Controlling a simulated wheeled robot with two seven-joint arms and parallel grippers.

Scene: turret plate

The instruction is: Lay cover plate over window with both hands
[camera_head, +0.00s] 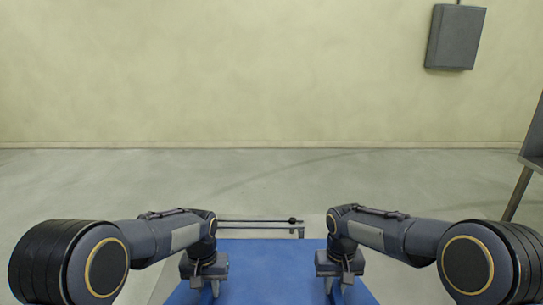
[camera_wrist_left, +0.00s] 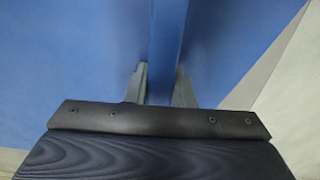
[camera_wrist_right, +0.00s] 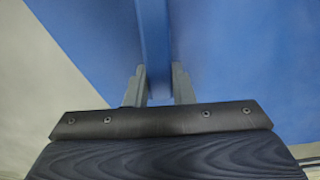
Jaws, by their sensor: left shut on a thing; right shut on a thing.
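The blue cover plate (camera_head: 270,268) lies at the bottom centre of the head view, between my two arms. My left gripper (camera_head: 206,288) is shut on a raised blue rib of the plate; in the left wrist view the rib (camera_wrist_left: 166,40) runs between its fingers. My right gripper (camera_head: 338,286) is shut on a similar rib (camera_wrist_right: 154,40), seen between its fingers in the right wrist view. The plate's near part is cut off by the head view's bottom edge. I cannot make out the window in any view.
Thin horizontal rails (camera_head: 258,221) run just beyond the plate's far edge. A dark stand (camera_head: 526,175) is at the right edge, and a grey box (camera_head: 455,38) hangs on the far wall. The floor beyond the rails is open.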

